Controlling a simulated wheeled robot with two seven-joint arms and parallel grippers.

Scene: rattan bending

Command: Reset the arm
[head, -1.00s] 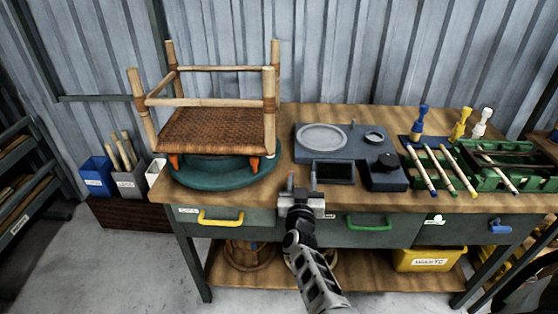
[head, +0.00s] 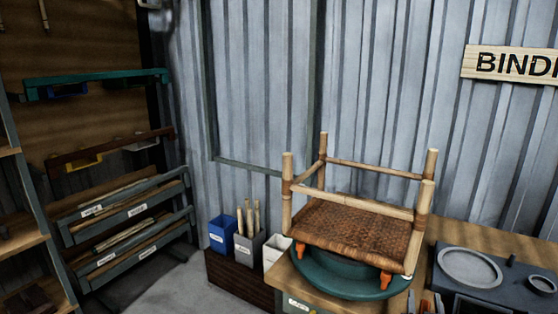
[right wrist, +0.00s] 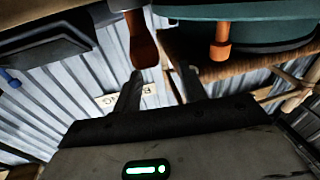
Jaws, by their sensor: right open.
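A woven rattan stool frame (head: 352,228) with pale posts stands on a round teal turntable (head: 330,282) with orange clamps, beyond and left of the gripper. In the right wrist view the teal turntable (right wrist: 260,32) and an orange clamp (right wrist: 220,42) show at the top right. My left gripper is out of view.
The workbench (head: 283,272) carries a dark station with a round plate (head: 470,268) on the right. Blue, grey and white bins (head: 222,233) stand left of the bench. A rack (head: 130,215) holds labelled rods further left. Grey floor lies between.

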